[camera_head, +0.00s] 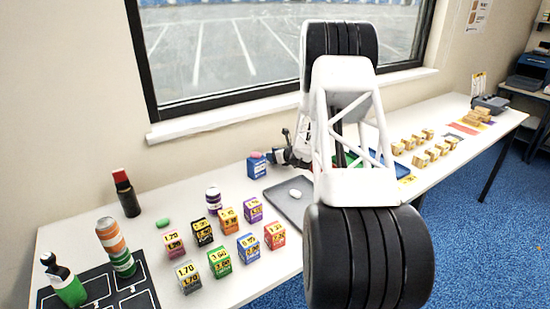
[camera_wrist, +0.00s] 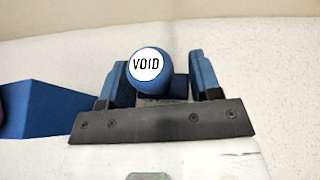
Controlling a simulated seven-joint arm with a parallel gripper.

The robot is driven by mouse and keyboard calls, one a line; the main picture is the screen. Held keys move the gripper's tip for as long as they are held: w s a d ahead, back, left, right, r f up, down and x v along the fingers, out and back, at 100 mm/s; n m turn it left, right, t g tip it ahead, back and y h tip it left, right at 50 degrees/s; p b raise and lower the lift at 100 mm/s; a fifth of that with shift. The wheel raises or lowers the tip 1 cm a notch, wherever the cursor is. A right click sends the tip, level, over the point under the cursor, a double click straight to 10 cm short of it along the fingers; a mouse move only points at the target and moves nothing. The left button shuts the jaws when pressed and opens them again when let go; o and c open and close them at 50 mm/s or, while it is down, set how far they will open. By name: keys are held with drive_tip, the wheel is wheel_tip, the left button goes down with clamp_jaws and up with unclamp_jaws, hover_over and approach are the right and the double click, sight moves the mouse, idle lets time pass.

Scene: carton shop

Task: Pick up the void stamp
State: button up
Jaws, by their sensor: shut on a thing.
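The void stamp (camera_wrist: 147,66) has a round blue knob with a white top reading VOID. In the wrist view it sits between the two blue fingers of my gripper (camera_wrist: 163,80), which is shut on it. The stamp's lower part is hidden behind the knob and the dark gripper bar. In the head view my gripper (camera_head: 283,156) is near the wall side of the table, just right of a blue box (camera_head: 257,168). The stamp cannot be made out clearly there.
The blue box, with a pink piece on top, also stands close left in the wrist view (camera_wrist: 45,108). A grey tray (camera_head: 285,203) holds a white oval piece. Several priced small cartons (camera_head: 219,263) stand front left. A red-capped dark bottle (camera_head: 126,195) stands by the wall.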

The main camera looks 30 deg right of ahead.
wheel_tip(320, 180, up, 9)
drive_tip(key=shift+r, duration=0.1)
idle(0.4)
drive_tip(key=shift+r, duration=0.1)
idle(0.7)
